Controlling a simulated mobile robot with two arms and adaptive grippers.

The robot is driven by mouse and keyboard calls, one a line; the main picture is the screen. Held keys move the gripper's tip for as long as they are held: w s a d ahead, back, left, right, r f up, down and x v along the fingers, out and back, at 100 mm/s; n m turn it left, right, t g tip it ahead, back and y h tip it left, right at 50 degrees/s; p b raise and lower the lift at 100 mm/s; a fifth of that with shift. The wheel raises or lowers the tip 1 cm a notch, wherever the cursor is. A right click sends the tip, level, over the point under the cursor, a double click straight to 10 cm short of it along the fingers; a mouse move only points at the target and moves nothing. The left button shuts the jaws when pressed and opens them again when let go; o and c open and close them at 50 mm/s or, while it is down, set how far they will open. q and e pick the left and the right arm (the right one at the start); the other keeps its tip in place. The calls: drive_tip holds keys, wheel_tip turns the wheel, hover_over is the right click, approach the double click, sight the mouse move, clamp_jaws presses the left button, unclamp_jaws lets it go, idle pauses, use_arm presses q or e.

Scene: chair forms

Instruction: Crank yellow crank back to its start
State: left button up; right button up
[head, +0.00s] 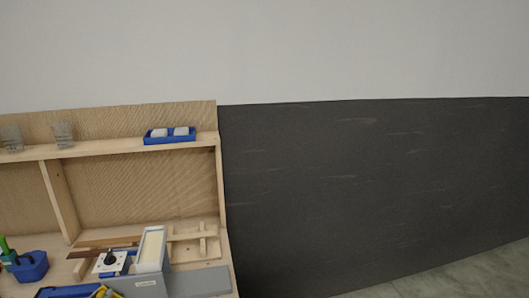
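A small yellow part (105,291), which may be the yellow crank, shows at the bottom edge of the head view, toward the left. It lies beside a grey box with a label (148,285), and most of it is cut off by the frame, so its angle cannot be told. Neither of my grippers is in view.
A wooden bench with a shelf (110,148) fills the left. Behind the yellow part are a white plate with a dark knob (110,259), an upright cream-coloured piece (152,247) and wooden parts. A blue caddy (28,267) stands left; a blue tray (170,140) and glasses (63,134) are on the shelf.

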use_arm(q)
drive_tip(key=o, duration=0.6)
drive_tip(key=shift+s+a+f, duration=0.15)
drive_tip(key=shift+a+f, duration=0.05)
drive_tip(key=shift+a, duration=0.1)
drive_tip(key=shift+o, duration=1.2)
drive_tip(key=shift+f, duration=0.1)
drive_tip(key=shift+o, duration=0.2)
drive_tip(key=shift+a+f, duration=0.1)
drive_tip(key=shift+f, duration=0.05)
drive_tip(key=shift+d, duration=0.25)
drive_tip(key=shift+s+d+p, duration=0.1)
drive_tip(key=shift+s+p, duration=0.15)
drive_tip(key=shift+p, duration=0.2)
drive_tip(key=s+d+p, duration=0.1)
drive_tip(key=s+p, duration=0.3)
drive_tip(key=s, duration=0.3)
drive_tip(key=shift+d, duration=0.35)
